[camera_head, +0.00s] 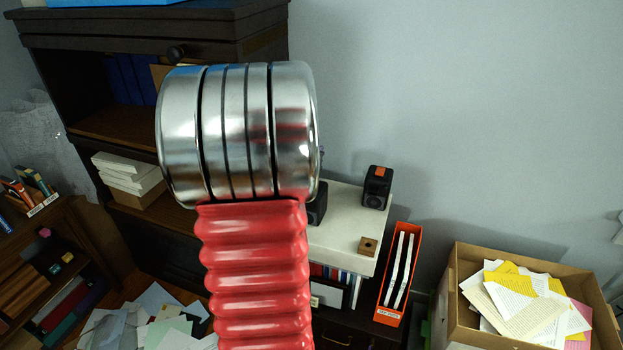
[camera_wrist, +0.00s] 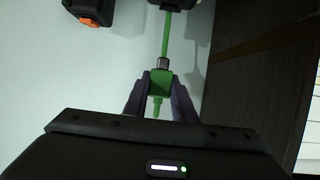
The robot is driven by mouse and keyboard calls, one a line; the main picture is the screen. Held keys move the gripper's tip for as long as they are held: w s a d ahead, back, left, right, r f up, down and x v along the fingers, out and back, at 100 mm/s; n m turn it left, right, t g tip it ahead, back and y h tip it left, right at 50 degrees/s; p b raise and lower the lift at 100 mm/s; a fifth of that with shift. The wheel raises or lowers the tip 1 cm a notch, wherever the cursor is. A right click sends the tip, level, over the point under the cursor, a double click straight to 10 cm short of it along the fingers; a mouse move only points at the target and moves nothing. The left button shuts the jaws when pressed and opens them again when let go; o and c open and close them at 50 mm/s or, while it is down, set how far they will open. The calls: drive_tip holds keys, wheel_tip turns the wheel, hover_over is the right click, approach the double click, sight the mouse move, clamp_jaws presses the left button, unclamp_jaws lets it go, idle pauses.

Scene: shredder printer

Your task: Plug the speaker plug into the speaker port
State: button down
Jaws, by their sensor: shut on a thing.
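In the wrist view my gripper (camera_wrist: 160,98) is shut on a green plug (camera_wrist: 160,82). The plug has a grey metal collar, and a thin green length runs from it up to a black object (camera_wrist: 176,4) at the top edge. A short green tip sticks out toward my gripper's body. A black speaker (camera_wrist: 92,10) with an orange patch shows at the upper left. In the head view one black speaker (camera_head: 376,190) with an orange top stands on the white surface. A second speaker (camera_head: 317,208) is partly hidden behind my arm. I cannot identify the port, and my gripper is hidden there.
The white printer-like top (camera_head: 341,238) bears a small wooden block (camera_head: 368,246). An orange file holder (camera_head: 399,275) and a cardboard box (camera_head: 463,300) of papers stand to the right. A dark cabinet (camera_head: 85,45) is at the left. Papers litter the floor.

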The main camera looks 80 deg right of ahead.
drive_tip(key=shift+f, duration=1.9)
drive_tip(key=shift+f, duration=2.35)
drive_tip(key=c, duration=1.5)
unclamp_jaws()
drive_tip(key=shift+o, duration=0.2)
drive_tip(key=shift+f, duration=0.15)
drive_tip(key=v, duration=1.3)
drive_tip(key=shift+a, duration=0.4)
